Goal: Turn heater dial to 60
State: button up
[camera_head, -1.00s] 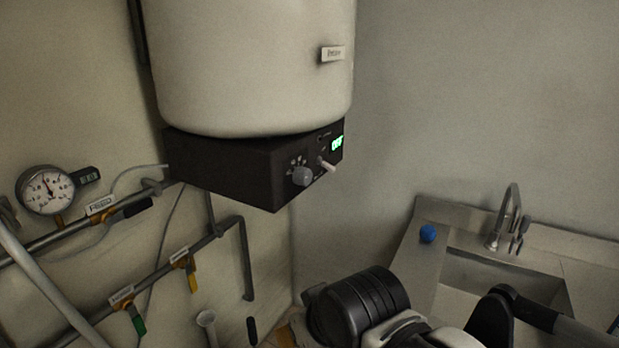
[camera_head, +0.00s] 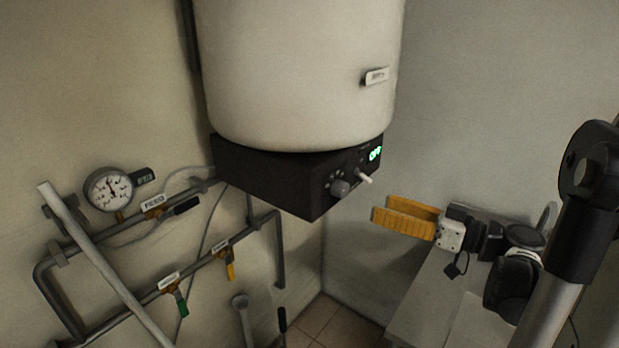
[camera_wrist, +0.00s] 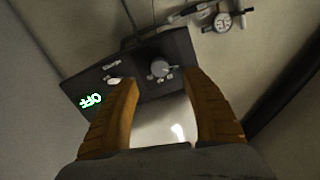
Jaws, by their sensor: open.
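The heater is a pale tank (camera_head: 300,75) on the wall with a black control box (camera_head: 275,178) under it. On the box front are a round grey dial (camera_head: 340,188), a pale toggle switch (camera_head: 364,178) and a green display (camera_head: 375,154). My gripper (camera_head: 374,215), with orange-brown fingers, is open and empty, to the right of the box and apart from it. The display (camera_wrist: 91,101) reads OFF, upside down. The dial's scale is too small to read.
Pipes with labelled valves, a yellow handle (camera_head: 230,270) and a green handle (camera_head: 182,303) among them, run along the left wall. A pressure gauge (camera_head: 109,189) is above them. A counter (camera_head: 420,295) stands below my arm. The wall right of the tank is clear.

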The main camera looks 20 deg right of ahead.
aim_at(346, 192)
jog(key=x, duration=0.3)
jog(key=b+x, duration=0.1)
jog(key=x, duration=0.6)
jog(key=shift+w+r, duration=0.25)
jog(key=shift+w, duration=0.05)
jog(key=shift+c, duration=0.4)
jog(key=c, duration=1.1)
